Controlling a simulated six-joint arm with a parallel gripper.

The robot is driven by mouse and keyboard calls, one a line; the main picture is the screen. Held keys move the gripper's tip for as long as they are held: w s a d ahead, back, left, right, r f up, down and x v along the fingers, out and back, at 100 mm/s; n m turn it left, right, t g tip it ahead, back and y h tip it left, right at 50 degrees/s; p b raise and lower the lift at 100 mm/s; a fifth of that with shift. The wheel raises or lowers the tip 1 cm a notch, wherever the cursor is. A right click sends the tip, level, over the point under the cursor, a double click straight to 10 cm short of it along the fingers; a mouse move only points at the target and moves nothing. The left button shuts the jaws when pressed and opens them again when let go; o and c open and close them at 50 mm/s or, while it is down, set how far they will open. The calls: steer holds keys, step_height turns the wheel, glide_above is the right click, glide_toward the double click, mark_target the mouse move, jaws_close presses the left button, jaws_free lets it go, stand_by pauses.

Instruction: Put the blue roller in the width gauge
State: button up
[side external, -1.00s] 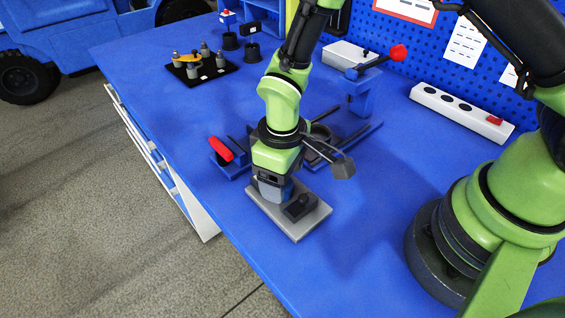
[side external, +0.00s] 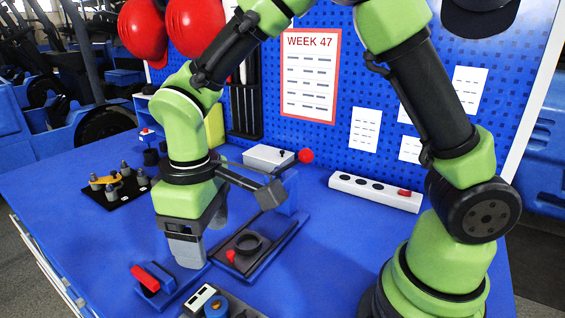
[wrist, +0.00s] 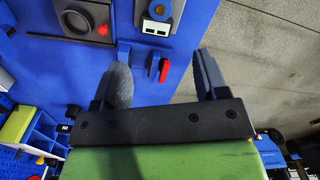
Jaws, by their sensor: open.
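A blue roller (side external: 216,307) with a tan centre stands upright in the dark width gauge (side external: 240,312), cut by the bottom edge of the side view. In the wrist view the roller (wrist: 160,9) sits at the top, against the gauge block with its white two-window label (wrist: 157,27). How deeply it is seated cannot be told. My gripper (side external: 188,250) hangs above the bench, behind and left of the gauge.
A red-handled fixture (side external: 150,282) stands left of the gauge. A clamp fixture with a dark ring (side external: 248,242) stands behind it. A black tray with several pegs (side external: 118,187) is at the far left, a power strip (side external: 375,190) at the back.

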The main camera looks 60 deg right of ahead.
steer(key=s+d+r+m+t+y, duration=0.2)
steer(key=s+d+r+m+t, duration=0.5)
steer(key=s+d+r, duration=0.3)
steer(key=s+r+m, duration=0.1)
steer(key=s+r, duration=0.2)
steer(key=shift+s+d+r, duration=0.3)
steer(key=shift+d+r, duration=0.05)
